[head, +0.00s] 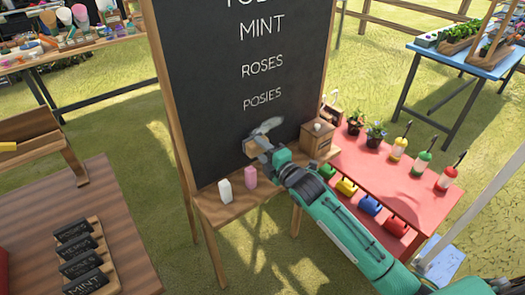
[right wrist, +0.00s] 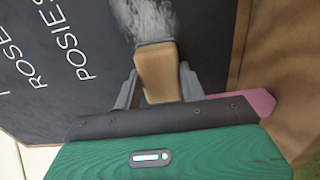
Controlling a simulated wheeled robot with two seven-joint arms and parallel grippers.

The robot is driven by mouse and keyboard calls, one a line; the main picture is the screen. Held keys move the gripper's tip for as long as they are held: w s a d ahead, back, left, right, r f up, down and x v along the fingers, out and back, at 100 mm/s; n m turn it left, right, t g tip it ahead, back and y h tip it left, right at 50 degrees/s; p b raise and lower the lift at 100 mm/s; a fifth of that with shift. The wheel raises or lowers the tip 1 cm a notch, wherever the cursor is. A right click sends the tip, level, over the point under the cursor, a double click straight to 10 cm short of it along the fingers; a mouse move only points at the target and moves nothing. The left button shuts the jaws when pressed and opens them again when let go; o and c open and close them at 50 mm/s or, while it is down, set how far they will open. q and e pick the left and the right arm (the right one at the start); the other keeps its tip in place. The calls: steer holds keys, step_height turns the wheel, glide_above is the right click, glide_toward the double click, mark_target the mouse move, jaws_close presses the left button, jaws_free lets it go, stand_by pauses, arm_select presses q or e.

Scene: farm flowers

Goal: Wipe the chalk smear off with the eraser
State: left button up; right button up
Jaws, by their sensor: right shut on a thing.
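The chalkboard (head: 220,70) stands upright with white words on it. A pale chalk smear (head: 268,125) lies low on the board, below the word POSIES; it also shows in the right wrist view (right wrist: 145,18). My right gripper (head: 262,145) is shut on the eraser (head: 252,148), at the lower edge of the smear. In the right wrist view the eraser's wooden back (right wrist: 158,72) sits between the two fingers, its dark pad side toward the board. I cannot tell whether the pad touches the board. My left gripper is not in view.
A small wooden box (head: 315,143) is right of the gripper. A red table (head: 390,178) with plants and bottles stands at right.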

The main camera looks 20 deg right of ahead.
steer(key=shift+w+a, duration=0.1)
steer(key=shift+w, duration=0.25)
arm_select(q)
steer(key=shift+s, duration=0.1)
arm_select(e)
steer(key=shift+w+a, duration=0.15)
steer(key=shift+w, duration=0.2)
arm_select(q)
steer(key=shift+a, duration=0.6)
